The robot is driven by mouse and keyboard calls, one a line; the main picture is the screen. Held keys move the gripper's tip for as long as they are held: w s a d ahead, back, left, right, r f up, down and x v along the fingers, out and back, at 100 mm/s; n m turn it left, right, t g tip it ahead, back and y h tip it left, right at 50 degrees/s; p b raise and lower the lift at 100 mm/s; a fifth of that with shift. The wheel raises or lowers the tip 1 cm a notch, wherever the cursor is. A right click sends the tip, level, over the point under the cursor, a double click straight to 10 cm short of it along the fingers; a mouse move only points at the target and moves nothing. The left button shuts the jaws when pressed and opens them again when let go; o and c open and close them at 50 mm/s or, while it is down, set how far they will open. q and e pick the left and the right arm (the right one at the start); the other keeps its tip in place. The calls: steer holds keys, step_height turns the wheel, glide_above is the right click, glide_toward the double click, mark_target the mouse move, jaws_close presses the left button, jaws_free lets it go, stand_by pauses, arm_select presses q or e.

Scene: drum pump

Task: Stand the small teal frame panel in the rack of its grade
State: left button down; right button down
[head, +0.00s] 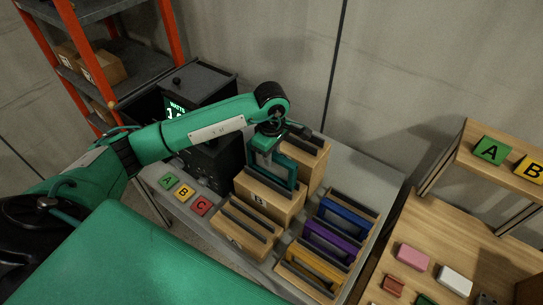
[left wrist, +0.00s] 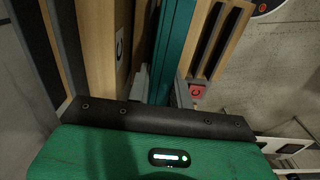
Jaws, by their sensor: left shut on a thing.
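The small teal frame panel (head: 284,168) is upright in the grip of my left gripper (head: 264,154), which is shut on its top edge. In the left wrist view the teal panel (left wrist: 173,50) runs between the fingers of the left gripper (left wrist: 164,92). In the head view it is at the wooden rack marked B (head: 258,199), its lower part hidden behind that rack's front. I cannot tell whether it sits in a slot. A lower rack (head: 240,238) stands in front and a taller rack (head: 312,170) behind. My right gripper is not in view.
Racks with blue (head: 346,216), purple (head: 329,242) and yellow (head: 314,266) panels stand to the right. Green A, yellow B and red C tiles (head: 201,206) lie left on the grey bench. A dark box with a lit display (head: 178,108) stands behind my arm.

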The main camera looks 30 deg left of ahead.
arm_select(q)
steer(key=shift+f, duration=0.9)
steer(key=shift+f, duration=0.1)
steer(key=shift+f, duration=0.15)
steer(key=c, duration=1.3)
jaws_free()
steer(key=shift+o, duration=0.2)
